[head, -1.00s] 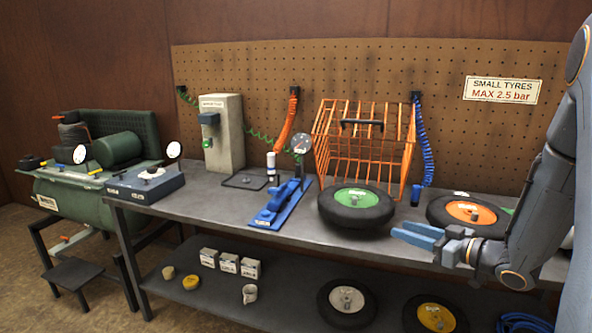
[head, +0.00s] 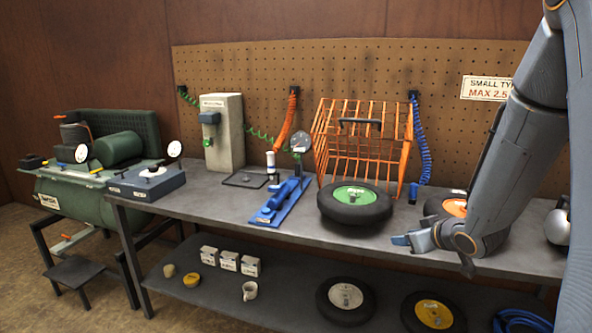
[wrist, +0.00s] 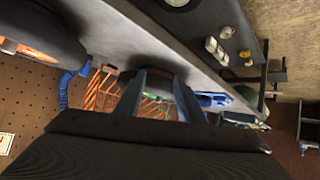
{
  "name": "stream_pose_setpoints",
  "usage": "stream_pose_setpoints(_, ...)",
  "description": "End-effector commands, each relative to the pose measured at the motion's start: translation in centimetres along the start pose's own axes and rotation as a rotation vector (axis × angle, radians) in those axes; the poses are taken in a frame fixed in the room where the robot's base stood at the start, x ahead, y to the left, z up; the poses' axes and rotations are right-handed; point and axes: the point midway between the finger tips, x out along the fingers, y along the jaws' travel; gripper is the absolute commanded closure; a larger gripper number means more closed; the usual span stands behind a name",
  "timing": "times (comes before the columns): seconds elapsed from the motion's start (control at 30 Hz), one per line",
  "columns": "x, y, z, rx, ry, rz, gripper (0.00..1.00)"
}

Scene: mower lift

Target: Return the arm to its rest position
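My arm (head: 512,150) comes down from the upper right of the head view, bent at a low joint, in front of the bench. My gripper (head: 403,240) points left above the bench's front edge, to the right of the green-hubbed wheel (head: 355,205). In the wrist view its two fingers (wrist: 162,82) stand apart with nothing held between them. The orange-hubbed wheel (head: 447,207) is partly hidden behind my arm.
The bench (head: 225,205) carries a blue tool (head: 283,202), an orange cage (head: 340,120) and a grey pump unit (head: 222,135). Wheels, boxes and a mug (head: 250,291) sit on the lower shelf. A green compressor (head: 85,190) stands left.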

Motion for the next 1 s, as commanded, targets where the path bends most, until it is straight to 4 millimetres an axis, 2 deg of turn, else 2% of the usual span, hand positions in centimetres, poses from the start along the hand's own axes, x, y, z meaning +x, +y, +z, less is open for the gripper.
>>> stream_pose_setpoints(0.17,-3.5,-3.0,3.0,0.073,-0.266,0.102,0.65)
stream_pose_setpoints(0.27,-6.5,-5.7,5.4,0.134,-0.426,0.126,0.65)
stream_pose_setpoints(0.4,-11.5,-10.7,8.7,0.222,-0.641,0.110,0.65)
stream_pose_setpoints(0.5,-14.8,-14.1,10.4,0.278,-0.764,0.078,0.65)
stream_pose_setpoints(0.6,-17.2,-16.6,11.5,0.314,-0.850,0.046,0.65)
stream_pose_setpoints(0.77,-18.9,-18.4,12.2,0.340,-0.908,0.020,0.65)
stream_pose_setpoints(1.0,-18.9,-18.4,12.2,0.340,-0.908,0.020,0.65)
